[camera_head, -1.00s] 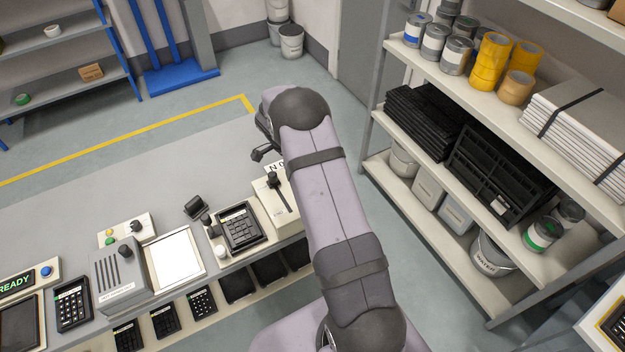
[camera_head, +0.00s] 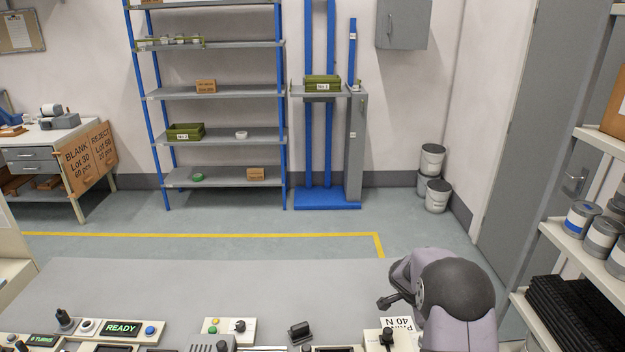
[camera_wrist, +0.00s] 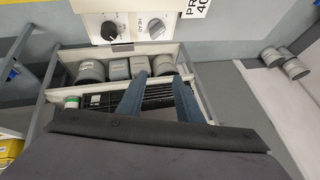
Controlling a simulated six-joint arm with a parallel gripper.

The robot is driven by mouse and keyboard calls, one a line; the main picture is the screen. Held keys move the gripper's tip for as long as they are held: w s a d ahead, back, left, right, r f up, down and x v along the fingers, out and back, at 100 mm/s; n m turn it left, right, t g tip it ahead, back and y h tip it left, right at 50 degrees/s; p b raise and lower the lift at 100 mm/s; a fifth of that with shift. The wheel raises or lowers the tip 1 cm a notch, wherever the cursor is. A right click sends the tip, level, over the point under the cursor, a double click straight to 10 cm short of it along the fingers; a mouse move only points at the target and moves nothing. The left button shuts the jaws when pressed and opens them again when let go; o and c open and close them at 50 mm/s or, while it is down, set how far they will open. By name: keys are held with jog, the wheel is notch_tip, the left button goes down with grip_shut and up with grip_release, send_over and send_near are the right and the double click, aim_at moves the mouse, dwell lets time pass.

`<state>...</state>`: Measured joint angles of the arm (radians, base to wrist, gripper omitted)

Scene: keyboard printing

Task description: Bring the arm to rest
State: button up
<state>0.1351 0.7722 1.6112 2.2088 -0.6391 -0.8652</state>
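My arm (camera_head: 450,292) shows at the bottom right of the head view, its purple-grey link and dark rounded joint over the right end of the grey work table (camera_head: 200,285). My gripper (camera_wrist: 158,84) shows in the wrist view as two blue-grey fingers standing apart, with nothing held between them. The head view does not show the fingers. Beyond the fingers, the wrist view shows a pale panel with two knobs (camera_wrist: 130,27) and a shelf bay holding several grey containers (camera_wrist: 115,68).
A blue-framed shelf (camera_head: 210,90) and a blue lift column (camera_head: 328,130) stand at the far wall. Buckets (camera_head: 437,195) stand near the corner. Shelving with cans (camera_head: 603,236) is close on the right. A READY panel (camera_head: 122,328) and controls line the table's near edge.

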jog(key=w+a+r+n+t+y+b, duration=0.1)
jog(key=w+a+r+n+t+y, duration=0.3)
jog(key=a+r+n, duration=0.4)
jog(key=s+a+n+t+y, duration=0.1)
jog(key=s+a+n+y, duration=0.3)
jog(key=a, duration=0.6)
jog(key=s+a+f+n+g+b, duration=0.1)
jog(key=s+a+n+g, duration=0.1)
jog(key=s, duration=0.5)
jog(key=s+a+f+n+g, duration=0.1)
jog(key=s+a+f+n, duration=0.15)
jog(key=s, duration=0.45)
jog(key=s+d+f+n+g+h, duration=0.1)
jog(key=s+g, duration=0.1)
jog(key=s, duration=0.6)
jog(key=s+d+f+n+g+b, duration=0.1)
jog(key=s+d+g, duration=0.1)
jog(key=s, duration=0.6)
jog(key=shift+d+n+g+h, duration=0.15)
jog(key=shift+n+g+h, duration=0.2)
jog(key=shift+g+h, duration=0.05)
